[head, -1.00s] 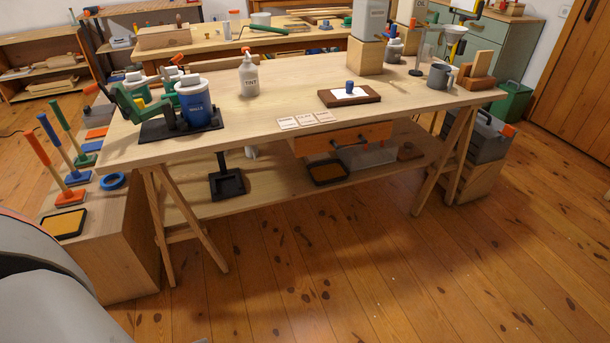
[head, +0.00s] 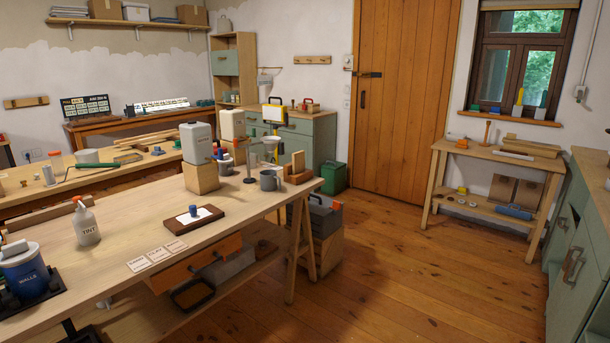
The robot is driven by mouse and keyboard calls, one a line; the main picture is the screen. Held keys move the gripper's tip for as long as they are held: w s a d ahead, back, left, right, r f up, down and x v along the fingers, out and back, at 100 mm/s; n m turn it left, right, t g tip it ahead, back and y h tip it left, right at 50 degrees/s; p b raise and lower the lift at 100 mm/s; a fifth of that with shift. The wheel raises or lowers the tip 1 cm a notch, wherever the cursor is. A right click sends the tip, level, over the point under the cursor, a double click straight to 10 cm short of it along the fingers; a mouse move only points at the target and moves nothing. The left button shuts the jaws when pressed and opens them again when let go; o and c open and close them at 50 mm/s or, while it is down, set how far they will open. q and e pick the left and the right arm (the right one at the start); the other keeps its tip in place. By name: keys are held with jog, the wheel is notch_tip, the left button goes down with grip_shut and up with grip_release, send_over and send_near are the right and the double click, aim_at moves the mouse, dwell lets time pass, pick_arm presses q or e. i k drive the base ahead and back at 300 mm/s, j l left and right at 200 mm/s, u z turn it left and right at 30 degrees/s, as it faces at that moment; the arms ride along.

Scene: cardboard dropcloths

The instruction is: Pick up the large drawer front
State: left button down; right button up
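I cannot tell for sure which thing is the large drawer front. Two brown flat panels stand on the lower shelf of the side bench at the right, a left one (head: 502,190) and a right one (head: 527,194). They are small in view and their size is hard to judge. A wooden drawer (head: 195,264) with dark knobs sits under the top of the main workbench. Flat wooden boards (head: 531,146) lie on top of the side bench. Neither of my grippers is in view.
The main workbench (head: 110,222) fills the left and carries a blue paint pot (head: 24,272), a tint bottle (head: 85,222) and cans. The side bench (head: 474,158) stands by the window. Green cabinets (head: 585,250) line the right edge. The wooden floor (head: 420,275) between is clear.

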aim_at(180, 224)
jog(key=i+l, duration=0.15)
jog(key=i, duration=0.35)
jog(key=i+l, duration=0.2)
jog(key=i, duration=0.35)
jog(key=i+l, duration=0.15)
jog(key=i, duration=0.35)
jog(key=i+l, duration=0.15)
jog(key=i, duration=0.4)
jog(key=i+l, duration=0.2)
jog(key=i, duration=0.3)
jog(key=i+u, duration=0.2)
jog(key=u, duration=0.15)
jog(key=i+l+u, duration=0.15)
jog(key=u, duration=0.2)
jog(key=i+l+u, duration=0.15)
jog(key=u, duration=0.2)
